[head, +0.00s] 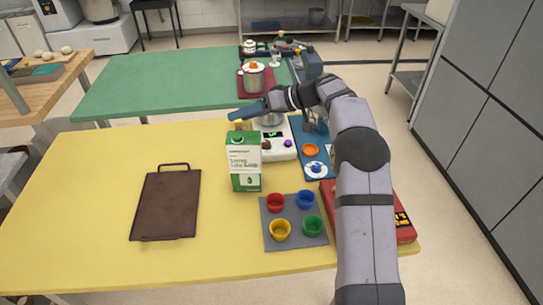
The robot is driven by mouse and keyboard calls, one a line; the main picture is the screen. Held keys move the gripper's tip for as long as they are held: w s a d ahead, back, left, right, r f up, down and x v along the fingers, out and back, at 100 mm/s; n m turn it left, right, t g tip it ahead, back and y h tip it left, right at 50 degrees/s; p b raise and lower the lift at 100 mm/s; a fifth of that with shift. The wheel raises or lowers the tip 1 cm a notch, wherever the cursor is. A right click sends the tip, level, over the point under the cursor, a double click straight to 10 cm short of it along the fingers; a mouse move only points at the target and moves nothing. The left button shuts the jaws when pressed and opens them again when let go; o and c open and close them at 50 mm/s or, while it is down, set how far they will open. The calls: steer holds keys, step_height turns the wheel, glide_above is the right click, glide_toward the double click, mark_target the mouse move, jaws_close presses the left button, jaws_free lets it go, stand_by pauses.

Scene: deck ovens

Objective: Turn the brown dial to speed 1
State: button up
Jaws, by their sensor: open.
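A white appliance (279,152) with a small dark display stands on the yellow table, just right of the green and white carton. A small brown dial (266,145) shows on its front, left of a purple dial (288,143). The dial's pointer and any speed marks are too small to read. My gripper (246,113) is open and empty, above and to the left of the appliance, pointing left. It is apart from the brown dial. My gripper partly covers the appliance's metal top.
The carton (246,166) stands close to the dial's left. A grey mat (294,238) with several coloured cups lies in front. A blue board (313,178) and a red case (404,228) lie to the right. A brown board (166,205) lies left, with clear table around it.

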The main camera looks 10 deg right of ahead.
mark_target(268, 142)
steer(key=w+d+f+n+t+y+b, duration=0.1)
steer(key=d+f+n+b, duration=0.15)
steer(key=d, duration=0.25)
steer(key=d+f+n+b, duration=0.2)
steer(key=d+n, duration=0.2)
steer(key=d, duration=0.2)
steer(key=f+p, duration=0.2)
steer(key=f, duration=0.5)
steer(key=shift+a+f, duration=0.2)
steer(key=shift+x, duration=0.95)
steer(key=shift+w+a+f, duration=0.2)
steer(key=shift+a, duration=0.3)
steer(key=shift+c, duration=0.6)
steer(key=c, duration=0.9)
